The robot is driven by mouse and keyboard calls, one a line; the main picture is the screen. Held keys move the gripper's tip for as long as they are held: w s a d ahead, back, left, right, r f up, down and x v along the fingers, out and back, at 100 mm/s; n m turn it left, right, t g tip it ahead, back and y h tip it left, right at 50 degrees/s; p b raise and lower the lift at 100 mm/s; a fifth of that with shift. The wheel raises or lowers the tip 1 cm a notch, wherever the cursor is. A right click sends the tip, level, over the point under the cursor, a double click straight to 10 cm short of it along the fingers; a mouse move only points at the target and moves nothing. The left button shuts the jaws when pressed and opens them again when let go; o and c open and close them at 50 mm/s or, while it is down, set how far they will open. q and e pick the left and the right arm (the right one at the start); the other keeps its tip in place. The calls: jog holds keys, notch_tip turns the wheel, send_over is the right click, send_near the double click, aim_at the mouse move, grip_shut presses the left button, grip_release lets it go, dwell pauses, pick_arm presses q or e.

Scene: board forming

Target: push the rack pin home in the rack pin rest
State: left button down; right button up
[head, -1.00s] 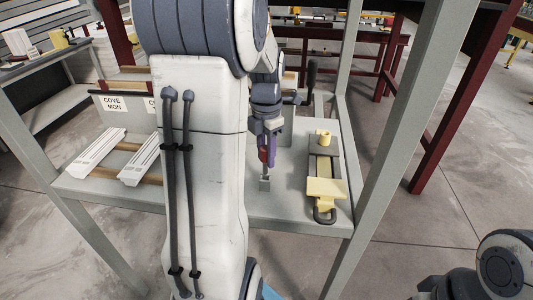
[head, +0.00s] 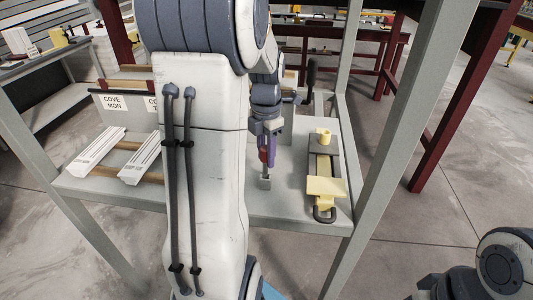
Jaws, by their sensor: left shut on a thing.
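My left gripper (head: 267,152) points down over the shelf, near its middle. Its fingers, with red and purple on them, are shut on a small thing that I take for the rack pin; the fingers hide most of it. Right below the fingertips stands a small grey block, which looks like the rack pin rest (head: 264,184). A thin grey piece shows between the fingertips and the block. It is too small to tell how deep the pin sits. My right gripper is not in view; only part of my right arm shows at the bottom right.
A yellow and dark grey fixture (head: 326,188) stands on the grey shelf (head: 285,212), right of my left gripper. White ribbed strips (head: 97,150) lie on wooden bars at the left. A grey upright post (head: 385,150) stands right of the shelf. My left arm hides the shelf's middle.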

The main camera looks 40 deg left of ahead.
aim_at(266, 172)
pick_arm(q)
jog(key=shift+f+b, duration=1.25)
jog(key=shift+f, duration=0.9)
jog(key=c, duration=0.5)
grip_release()
jog(key=shift+r, duration=0.1)
notch_tip(266, 172, up, 10)
jog(key=shift+r+p, duration=0.2)
jog(key=shift+p, duration=0.2)
